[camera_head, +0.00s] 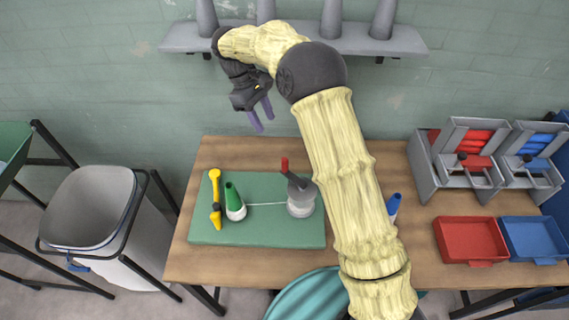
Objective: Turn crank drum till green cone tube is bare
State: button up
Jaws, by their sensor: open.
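A green cone tube (233,197) with white winding around its lower part stands on a green mat (265,233). A thin white thread runs from it to the crank drum (301,198) on the right, which also carries white winding. The drum has a dark top arm with a red handle (285,165) at its upper left. My gripper (261,115) is above and behind the mat, in front of the wall. Its two purple fingers are apart and empty. It touches neither the drum nor the tube. My arm passes just right of the drum.
A yellow tool (215,200) lies at the mat's left. A blue cone (394,203) is right of my arm. Red (468,240) and blue (533,238) trays and grey racks stand at right. A bin (93,215) is left of the table. A shelf (293,38) with grey cones is above.

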aim_at(285, 164)
dwell(0.3)
jog(key=p+x, duration=0.4)
jog(key=x, duration=1.3)
jog(key=shift+f, duration=0.15)
grip_shut()
